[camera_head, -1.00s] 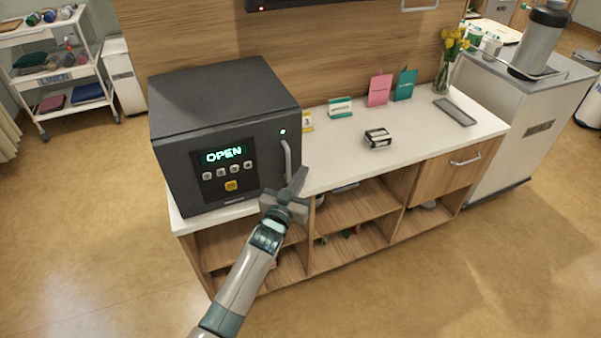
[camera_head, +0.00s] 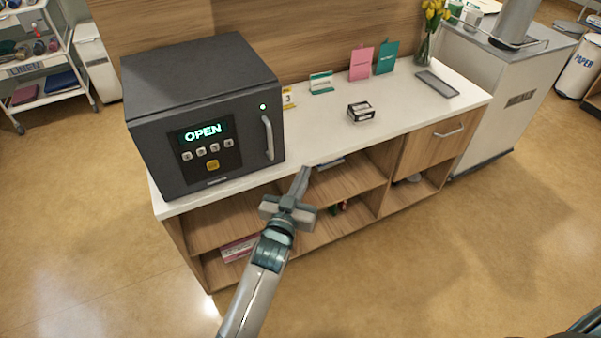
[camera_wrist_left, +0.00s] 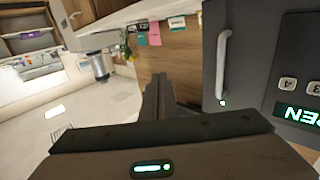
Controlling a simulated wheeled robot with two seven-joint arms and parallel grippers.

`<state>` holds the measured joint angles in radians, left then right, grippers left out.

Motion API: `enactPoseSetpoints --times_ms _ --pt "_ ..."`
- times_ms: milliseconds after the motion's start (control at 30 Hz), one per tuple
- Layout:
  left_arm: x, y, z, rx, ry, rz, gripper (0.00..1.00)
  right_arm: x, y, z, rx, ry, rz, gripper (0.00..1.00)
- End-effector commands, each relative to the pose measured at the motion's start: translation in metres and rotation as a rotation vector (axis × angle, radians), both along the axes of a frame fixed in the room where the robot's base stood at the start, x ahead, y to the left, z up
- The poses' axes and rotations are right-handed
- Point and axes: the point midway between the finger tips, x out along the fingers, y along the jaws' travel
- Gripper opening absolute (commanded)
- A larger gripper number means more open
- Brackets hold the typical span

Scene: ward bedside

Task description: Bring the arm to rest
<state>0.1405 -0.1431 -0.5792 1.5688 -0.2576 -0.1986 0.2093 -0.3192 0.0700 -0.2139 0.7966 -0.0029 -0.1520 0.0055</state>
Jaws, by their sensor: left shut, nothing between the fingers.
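My left gripper (camera_head: 300,188) is shut and empty. In the head view it is in front of the cabinet, below and to the right of the safe's handle, and apart from it. In the left wrist view its fingers (camera_wrist_left: 157,98) are together, with the safe's door and handle (camera_wrist_left: 222,65) to their right. The dark safe (camera_head: 205,120) stands on the left of the counter; its display reads OPEN, a green light shows, and its door looks closed. My right gripper is not in view.
The white counter (camera_head: 400,105) carries a small black-and-white box (camera_head: 361,112), a grey tray (camera_head: 437,84), cards and a vase of yellow flowers (camera_head: 430,30). Open shelves lie below. A linen trolley (camera_head: 45,70) is at the left. The floor in front is clear.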

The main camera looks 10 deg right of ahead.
Motion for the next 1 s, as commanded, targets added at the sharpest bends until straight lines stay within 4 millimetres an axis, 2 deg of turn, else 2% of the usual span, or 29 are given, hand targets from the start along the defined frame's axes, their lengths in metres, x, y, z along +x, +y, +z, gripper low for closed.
enactPoseSetpoints --times_ms 200,433,567,667,767,867,1000 --pt "0.000 0.000 0.000 0.000 0.000 0.000 0.00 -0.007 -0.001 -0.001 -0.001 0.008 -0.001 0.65" --pt "0.000 0.000 -0.001 0.001 0.001 0.000 0.00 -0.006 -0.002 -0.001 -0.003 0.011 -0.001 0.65" --pt "0.000 0.004 -0.011 0.008 0.016 0.004 0.00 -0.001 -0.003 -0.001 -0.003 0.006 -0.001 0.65" --pt "-0.002 0.011 -0.034 0.023 0.050 0.013 0.00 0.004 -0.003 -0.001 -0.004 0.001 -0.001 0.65" --pt "-0.008 0.023 -0.070 0.047 0.103 0.025 0.00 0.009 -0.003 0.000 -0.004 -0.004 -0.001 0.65" --pt "-0.017 0.041 -0.118 0.081 0.174 0.043 0.00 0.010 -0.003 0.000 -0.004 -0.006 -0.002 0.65" --pt "-0.042 0.073 -0.195 0.131 0.293 0.073 0.00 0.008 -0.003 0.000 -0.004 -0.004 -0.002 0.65"
